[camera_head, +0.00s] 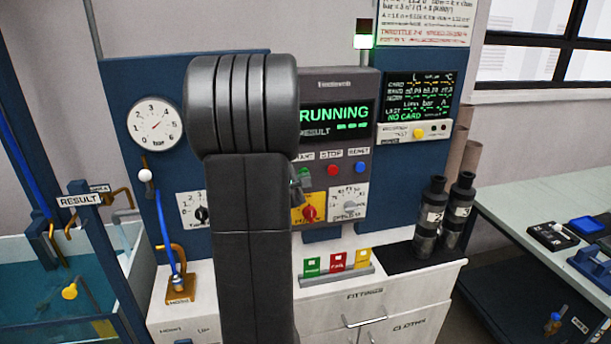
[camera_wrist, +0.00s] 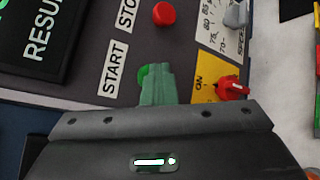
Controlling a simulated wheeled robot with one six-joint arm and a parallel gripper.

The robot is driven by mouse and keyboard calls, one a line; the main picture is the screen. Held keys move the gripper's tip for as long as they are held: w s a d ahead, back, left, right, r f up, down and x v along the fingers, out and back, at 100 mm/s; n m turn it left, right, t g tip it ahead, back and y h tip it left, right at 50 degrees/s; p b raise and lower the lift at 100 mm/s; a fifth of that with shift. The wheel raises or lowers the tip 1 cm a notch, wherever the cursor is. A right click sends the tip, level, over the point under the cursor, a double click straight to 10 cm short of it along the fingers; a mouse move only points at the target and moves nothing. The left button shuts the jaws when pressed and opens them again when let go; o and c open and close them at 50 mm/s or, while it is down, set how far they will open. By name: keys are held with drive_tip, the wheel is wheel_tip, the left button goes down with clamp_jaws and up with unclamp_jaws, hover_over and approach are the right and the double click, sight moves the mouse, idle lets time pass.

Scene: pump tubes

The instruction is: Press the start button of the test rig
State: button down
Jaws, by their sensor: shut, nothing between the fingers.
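The test rig panel (camera_head: 368,92) carries a screen (camera_head: 334,116) reading "RUNNING" in green, with dashes beside "RESULT". In the wrist view, the green start button (camera_wrist: 143,73) shows beside the START label (camera_wrist: 115,68), partly hidden by my gripper (camera_wrist: 158,70). My gripper is shut and empty, its fingertips over or against the button; contact cannot be told for certain. The red stop button (camera_head: 333,169) and blue reset button (camera_head: 361,168) sit to the right.
Below the buttons are a red knob on a yellow plate (camera_head: 309,212) and a grey dial (camera_head: 349,206). Red, green and yellow cards (camera_head: 337,261) stand on the cabinet. Dark tubes (camera_head: 428,215) stand at right; a water tank (camera_head: 40,285) is at left.

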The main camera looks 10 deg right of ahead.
drive_tip(key=shift+w+b, duration=0.25)
drive_tip(key=shift+b, duration=0.05)
drive_tip(key=shift+r, duration=0.2)
idle(0.3)
drive_tip(key=shift+f+b, duration=0.1)
drive_tip(key=shift+b, duration=0.7)
drive_tip(key=s+b, duration=0.3)
drive_tip(key=s, duration=0.2)
drive_tip(key=shift+s+f, duration=0.15)
drive_tip(key=shift+s, duration=0.2)
idle(0.5)
